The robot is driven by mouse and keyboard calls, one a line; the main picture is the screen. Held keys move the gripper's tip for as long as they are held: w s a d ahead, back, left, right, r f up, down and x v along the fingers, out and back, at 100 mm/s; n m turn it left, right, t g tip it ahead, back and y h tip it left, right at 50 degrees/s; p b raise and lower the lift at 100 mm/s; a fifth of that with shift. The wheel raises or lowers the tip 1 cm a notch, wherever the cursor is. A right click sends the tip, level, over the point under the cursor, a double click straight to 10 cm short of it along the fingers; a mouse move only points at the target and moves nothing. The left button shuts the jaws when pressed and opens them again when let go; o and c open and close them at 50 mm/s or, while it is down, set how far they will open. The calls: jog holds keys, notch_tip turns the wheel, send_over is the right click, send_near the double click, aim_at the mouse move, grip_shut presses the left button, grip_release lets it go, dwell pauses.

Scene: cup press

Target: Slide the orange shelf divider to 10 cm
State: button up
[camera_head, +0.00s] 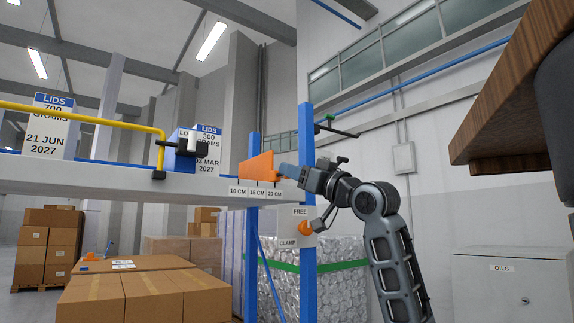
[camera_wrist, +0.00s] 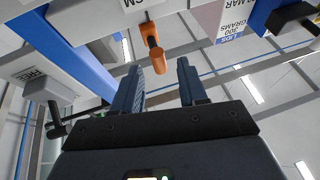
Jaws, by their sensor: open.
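The orange shelf divider (camera_head: 257,167) stands on the shelf's front edge at its right end, above the 15 CM and 20 CM marks and right of the 10 CM mark. In the wrist view an orange handle (camera_wrist: 155,52) with a rounded end lies just ahead of the fingertips, roughly in line with the gap. My gripper (camera_head: 284,171) is right of the divider, close to it. Contact with the divider cannot be told from the head view.
The shelf (camera_head: 100,178) has a blue upright (camera_head: 308,190) near my gripper. An orange-knobbed lever (camera_head: 318,225) sits by FREE and CLAMP labels; its setting is unclear. A yellow rail (camera_head: 90,113) and a blue-and-black device (camera_head: 180,150) are left. A brown wooden edge (camera_head: 490,110) overhangs right.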

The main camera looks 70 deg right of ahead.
jog(key=shift+p+x, duration=0.35)
jog(key=shift+x, duration=1.25)
grip_shut()
